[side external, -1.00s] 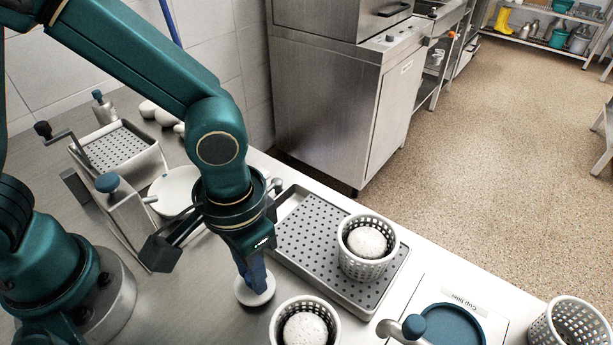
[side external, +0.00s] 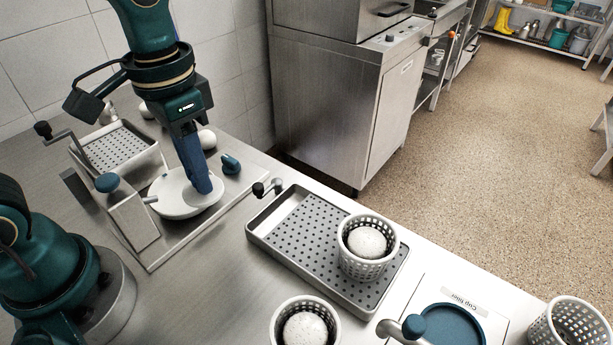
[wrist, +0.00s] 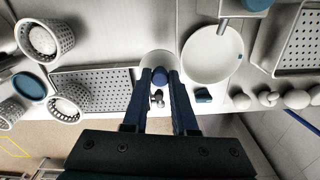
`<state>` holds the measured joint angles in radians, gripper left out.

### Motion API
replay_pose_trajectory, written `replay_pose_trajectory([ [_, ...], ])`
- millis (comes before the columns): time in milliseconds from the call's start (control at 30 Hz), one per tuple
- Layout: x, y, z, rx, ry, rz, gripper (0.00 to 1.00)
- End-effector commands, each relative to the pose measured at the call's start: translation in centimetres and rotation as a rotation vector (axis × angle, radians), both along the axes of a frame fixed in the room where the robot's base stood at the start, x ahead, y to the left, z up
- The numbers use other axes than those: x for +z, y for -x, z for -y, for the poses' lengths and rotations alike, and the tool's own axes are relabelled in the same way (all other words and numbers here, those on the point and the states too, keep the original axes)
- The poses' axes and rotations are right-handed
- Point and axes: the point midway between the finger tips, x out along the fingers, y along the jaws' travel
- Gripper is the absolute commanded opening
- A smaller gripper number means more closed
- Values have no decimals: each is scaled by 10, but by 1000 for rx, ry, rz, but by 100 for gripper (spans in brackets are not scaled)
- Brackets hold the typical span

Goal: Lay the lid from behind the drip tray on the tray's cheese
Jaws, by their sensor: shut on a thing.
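My gripper (side external: 203,188) is shut on the blue knob of a white round lid (wrist: 154,59). In the wrist view the lid hangs between the fingertips; in the side view it is hard to tell from the white plate behind it. The grey perforated drip tray (side external: 290,232) lies right of the gripper. On its near right part stands a white perforated basket (side external: 362,268) with a pale round cheese (side external: 366,242) inside. The tray also shows in the wrist view (wrist: 95,75), left of the lid.
A second basket (side external: 277,330) with a cheese stands in front of the tray, and another basket (side external: 548,325) is far right. The cup filler (side external: 455,325) is between them. A machine with a white round plate (side external: 165,200) and a blue-knobbed post (side external: 108,182) is at left.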

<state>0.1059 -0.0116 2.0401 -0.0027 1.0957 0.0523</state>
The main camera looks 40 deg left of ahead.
Motion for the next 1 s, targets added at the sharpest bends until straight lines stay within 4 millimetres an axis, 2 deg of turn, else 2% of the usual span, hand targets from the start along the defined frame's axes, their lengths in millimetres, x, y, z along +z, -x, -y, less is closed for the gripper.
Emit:
replay_pose_trajectory([
  [67,1,2,-1,1,5,18,0],
  [267,21,-21,5,-4,15,63,0],
  [433,39,-46,21,-45,24,89,0],
  [700,67,-81,66,-159,44,127,0],
  [1000,86,-99,124,-294,69,164,0],
])
